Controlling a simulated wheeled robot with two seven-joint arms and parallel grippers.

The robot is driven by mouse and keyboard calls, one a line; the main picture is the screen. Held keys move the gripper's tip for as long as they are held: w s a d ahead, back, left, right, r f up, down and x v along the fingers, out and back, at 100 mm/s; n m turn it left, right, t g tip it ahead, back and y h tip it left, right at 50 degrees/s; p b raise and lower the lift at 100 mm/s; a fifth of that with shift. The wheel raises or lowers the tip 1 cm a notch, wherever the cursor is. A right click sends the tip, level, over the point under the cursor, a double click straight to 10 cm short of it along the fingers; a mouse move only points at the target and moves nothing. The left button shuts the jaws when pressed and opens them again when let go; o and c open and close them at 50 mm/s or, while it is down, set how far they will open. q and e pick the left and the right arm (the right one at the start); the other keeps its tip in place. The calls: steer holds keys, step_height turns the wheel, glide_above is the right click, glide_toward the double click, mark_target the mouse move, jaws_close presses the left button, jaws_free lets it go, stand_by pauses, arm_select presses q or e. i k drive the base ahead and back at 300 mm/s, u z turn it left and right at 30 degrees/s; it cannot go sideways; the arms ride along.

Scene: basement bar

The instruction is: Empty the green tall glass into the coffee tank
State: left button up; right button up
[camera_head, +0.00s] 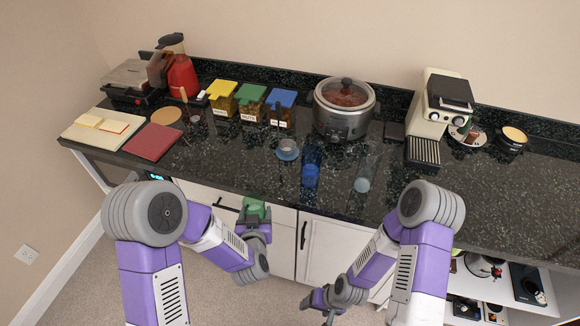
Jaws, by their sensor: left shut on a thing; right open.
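The green tall glass (255,207) is in my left gripper (256,218), in front of the counter's front edge and the white cabinet doors. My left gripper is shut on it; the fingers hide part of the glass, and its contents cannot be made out. A cream and black coffee machine (437,103) stands at the back right of the counter, far from the glass. A separate coffee tank cannot be told apart on it. My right gripper (322,301) is low in front of the cabinets, open and empty, away from the counter.
A blue glass (311,176) and a clear glass (363,181) stand near the counter's front edge. The counter (480,205) is clear at front right.

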mark_target(372, 152)
steer(key=k, duration=0.5)
steer(key=u, duration=1.6)
steer(key=i, duration=1.05)
steer(key=z, duration=3.4)
